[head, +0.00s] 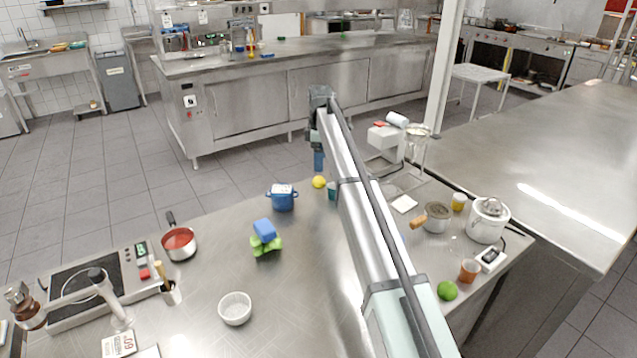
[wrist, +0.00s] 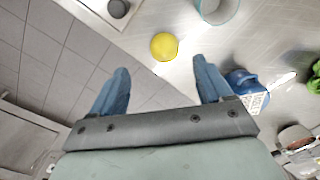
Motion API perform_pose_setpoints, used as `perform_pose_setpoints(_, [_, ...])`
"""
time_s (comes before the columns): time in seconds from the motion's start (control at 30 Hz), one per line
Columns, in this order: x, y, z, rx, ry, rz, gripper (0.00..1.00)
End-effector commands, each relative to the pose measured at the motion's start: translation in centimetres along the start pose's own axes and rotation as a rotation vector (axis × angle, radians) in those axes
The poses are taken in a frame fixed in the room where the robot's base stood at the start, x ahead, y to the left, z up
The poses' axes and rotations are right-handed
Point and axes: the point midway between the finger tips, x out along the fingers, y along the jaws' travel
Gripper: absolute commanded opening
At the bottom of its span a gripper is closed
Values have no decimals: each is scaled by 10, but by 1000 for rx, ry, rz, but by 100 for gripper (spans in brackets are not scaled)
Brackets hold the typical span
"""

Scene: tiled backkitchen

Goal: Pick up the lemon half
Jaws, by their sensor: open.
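The yellow lemon half (head: 319,181) lies on the steel counter near its far edge, just right of the blue pot. In the wrist view the lemon half (wrist: 164,46) shows as a rounded yellow shape beyond my fingertips, roughly centred between them; its cut face cannot be made out. My gripper (head: 319,160) hangs above the far counter edge, just beyond the lemon half in the head picture. In the wrist view my gripper (wrist: 161,68) has its two blue fingers wide apart with nothing between them.
The blue pot (head: 282,198) stands left of the lemon half, and a teal cup (head: 332,190) stands close on its right. A blue and green sponge pile (head: 265,236) and a white bowl (head: 235,308) are nearer. Bare counter (head: 305,270) lies in front.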

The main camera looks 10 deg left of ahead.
Motion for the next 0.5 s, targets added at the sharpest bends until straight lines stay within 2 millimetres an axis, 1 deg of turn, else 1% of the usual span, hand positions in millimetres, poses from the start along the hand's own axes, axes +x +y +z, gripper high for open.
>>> perform_pose_setpoints(0.03, [8, -1, 0, 0, 0, -1, 78])
perform_pose_setpoints(0.1, [15, -1, 0, 0, 0, -1, 78])
perform_pose_setpoints(0.33, [25, -2, -1, 0, 1, 0, 78])
perform_pose_setpoints(0.5, [45, -7, -3, 0, 1, -1, 78])
